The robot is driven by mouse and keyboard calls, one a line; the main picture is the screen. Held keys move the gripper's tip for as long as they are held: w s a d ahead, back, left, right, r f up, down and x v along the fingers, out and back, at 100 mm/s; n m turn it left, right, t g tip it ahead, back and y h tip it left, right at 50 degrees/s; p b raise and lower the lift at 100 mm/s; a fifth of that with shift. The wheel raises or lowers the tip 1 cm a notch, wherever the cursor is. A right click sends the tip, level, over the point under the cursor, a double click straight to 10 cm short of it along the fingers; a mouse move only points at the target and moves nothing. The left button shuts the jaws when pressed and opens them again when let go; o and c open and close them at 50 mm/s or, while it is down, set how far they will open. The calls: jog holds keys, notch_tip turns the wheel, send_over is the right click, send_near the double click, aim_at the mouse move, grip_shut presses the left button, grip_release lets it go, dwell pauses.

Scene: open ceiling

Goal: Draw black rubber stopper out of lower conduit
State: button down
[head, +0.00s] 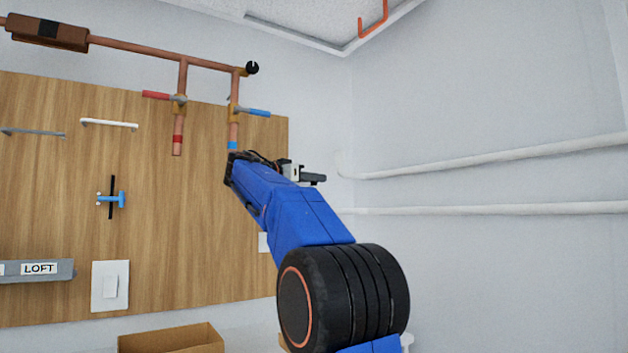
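The lower conduit (480,210) is a white pipe along the right wall. Its left end runs up to the edge of my blue arm, and no black stopper can be made out there. My gripper (314,179) is at the far end of the arm, above and left of that end and apart from it in the picture. It is small and partly hidden by my wrist, so I cannot tell whether its fingers are open or hold anything.
A second white conduit (480,157) runs above the lower one. A wooden board (60,180) at left carries copper pipes (150,51), handles, a blue valve-like fitting (112,200), a LOFT-labelled grey box (38,270) and a white switch (110,286). A cardboard box (172,340) stands below.

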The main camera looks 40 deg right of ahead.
jog(key=shift+r, duration=0.15)
jog(key=shift+r, duration=1.8)
jog(key=shift+r, duration=0.15)
jog(key=shift+a, duration=0.1)
